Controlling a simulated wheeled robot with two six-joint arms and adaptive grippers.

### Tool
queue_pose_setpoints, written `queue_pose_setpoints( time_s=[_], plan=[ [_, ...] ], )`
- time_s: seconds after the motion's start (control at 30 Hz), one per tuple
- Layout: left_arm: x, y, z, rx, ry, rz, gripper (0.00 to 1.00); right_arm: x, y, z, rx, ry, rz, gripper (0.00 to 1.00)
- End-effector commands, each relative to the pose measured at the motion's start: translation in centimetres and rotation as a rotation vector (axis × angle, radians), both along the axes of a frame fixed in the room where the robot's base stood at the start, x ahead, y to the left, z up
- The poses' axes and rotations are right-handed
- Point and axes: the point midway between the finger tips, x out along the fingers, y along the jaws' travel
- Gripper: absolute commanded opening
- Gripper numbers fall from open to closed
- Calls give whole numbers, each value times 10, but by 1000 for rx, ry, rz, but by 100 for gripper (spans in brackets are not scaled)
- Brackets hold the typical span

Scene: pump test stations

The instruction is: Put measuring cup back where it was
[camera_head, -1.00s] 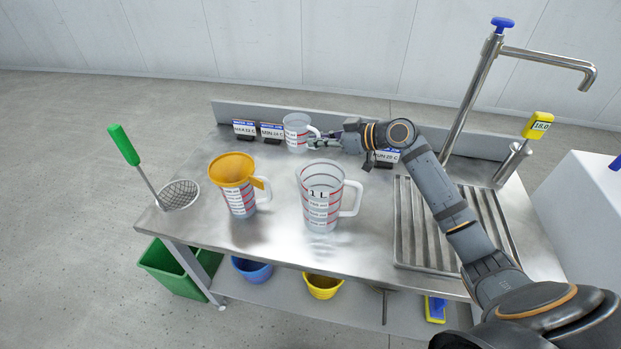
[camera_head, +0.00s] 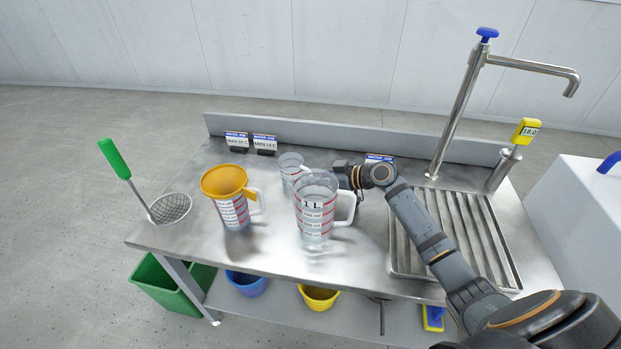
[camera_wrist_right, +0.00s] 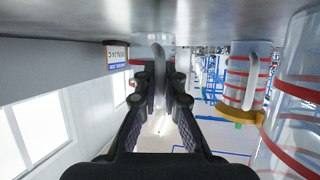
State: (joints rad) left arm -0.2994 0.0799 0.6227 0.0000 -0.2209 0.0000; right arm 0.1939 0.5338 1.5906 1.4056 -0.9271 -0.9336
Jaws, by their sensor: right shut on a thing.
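A small clear measuring cup (camera_head: 290,166) stands upright at the middle of the steel bench, behind a larger clear 1 L jug (camera_head: 311,222). The jug hides part of the cup. My right gripper (camera_wrist_right: 160,78) is shut on the small cup's handle, and the cup (camera_wrist_right: 142,50) shows just past the fingertips in the right wrist view. In the head view the fingers are mostly hidden by the jug and its handle. Whether the cup touches the bench is unclear. My left gripper is not in view.
A green-handled strainer (camera_head: 170,208) is at the left edge. Small signs (camera_head: 265,143) stand along the back. A tap (camera_head: 456,110) and ribbed drain (camera_head: 455,235) are at right.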

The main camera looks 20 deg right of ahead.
Motion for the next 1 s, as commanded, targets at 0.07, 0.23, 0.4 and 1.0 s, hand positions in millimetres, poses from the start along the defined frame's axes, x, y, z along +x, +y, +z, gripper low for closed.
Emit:
queue_pose_setpoints(
  time_s=[0.07,0.23,0.4,1.0],
  plan=[
    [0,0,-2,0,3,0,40,0,0,-2,0,0,0,0],
    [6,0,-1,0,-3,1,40,0,0,-2,0,0,0,17],
    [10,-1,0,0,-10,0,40,0,0,-2,0,0,0,31],
    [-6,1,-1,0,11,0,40,-41,-37,20,-11,4,2,31]
  ],
)
